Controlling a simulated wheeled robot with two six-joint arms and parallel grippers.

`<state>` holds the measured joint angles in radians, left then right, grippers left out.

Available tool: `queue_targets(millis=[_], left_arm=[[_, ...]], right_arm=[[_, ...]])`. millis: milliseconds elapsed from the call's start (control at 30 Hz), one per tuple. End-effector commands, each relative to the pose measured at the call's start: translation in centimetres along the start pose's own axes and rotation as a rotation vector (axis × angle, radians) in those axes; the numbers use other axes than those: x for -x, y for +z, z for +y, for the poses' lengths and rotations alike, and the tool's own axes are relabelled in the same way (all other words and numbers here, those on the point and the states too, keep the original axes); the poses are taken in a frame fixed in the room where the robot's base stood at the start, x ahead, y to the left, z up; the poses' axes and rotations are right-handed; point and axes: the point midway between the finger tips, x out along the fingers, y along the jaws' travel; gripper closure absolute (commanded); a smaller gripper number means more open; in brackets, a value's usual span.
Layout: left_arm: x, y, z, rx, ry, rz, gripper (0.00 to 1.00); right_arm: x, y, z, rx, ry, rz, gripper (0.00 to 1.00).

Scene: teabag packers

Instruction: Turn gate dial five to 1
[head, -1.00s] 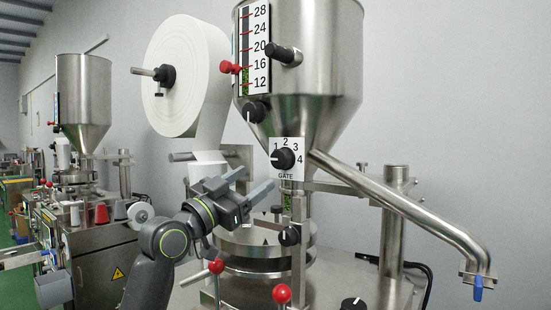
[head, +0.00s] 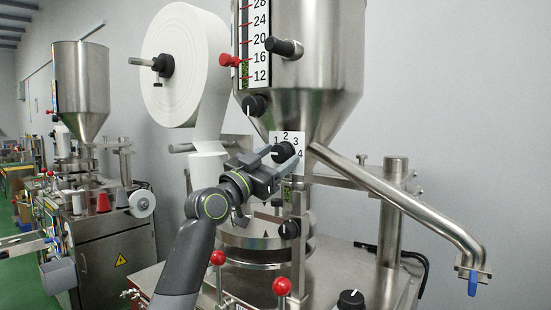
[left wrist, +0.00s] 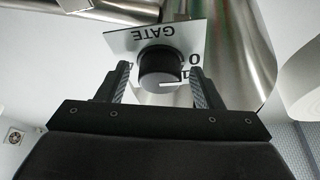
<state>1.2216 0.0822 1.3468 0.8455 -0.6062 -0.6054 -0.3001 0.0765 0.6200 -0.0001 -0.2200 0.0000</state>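The gate dial is a round black knob (head: 284,152) on a white number plate (head: 286,136) on the hopper's lower cone. In the head view my gripper partly covers it. In the left wrist view the plate is upside down and the knob (left wrist: 160,66) sits between my fingers. Its white pointer line points right, on the side of the 0 and 1 marks; the exact mark is hard to tell. My left gripper (head: 279,162) is open, its fingers either side of the knob, with gaps visible in the left wrist view (left wrist: 158,72). My right gripper is out of view.
A steel chute (head: 400,205) slopes down right from the hopper (head: 322,75). Another black knob (head: 255,106) is above left of the dial. Red-topped levers (head: 282,287) stand below. A white paper roll (head: 186,62) hangs left.

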Motion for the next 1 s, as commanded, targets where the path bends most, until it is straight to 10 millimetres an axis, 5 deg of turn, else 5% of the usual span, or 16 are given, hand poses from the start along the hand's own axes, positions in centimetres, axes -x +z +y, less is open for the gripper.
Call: queue_targets(millis=[300, 667, 1000], left_arm=[[0.0, 0.0, 0.0, 0.000, 0.000, 0.000, 0.82], [-0.1, -0.2, 0.0, 0.057, -0.023, -0.001, 0.82], [-0.2, -0.6, 0.1, 0.286, -0.118, -0.002, 0.82]], right_arm=[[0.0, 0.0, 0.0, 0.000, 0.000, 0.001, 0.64], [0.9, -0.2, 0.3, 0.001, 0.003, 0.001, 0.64], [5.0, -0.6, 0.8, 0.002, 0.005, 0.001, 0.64]])
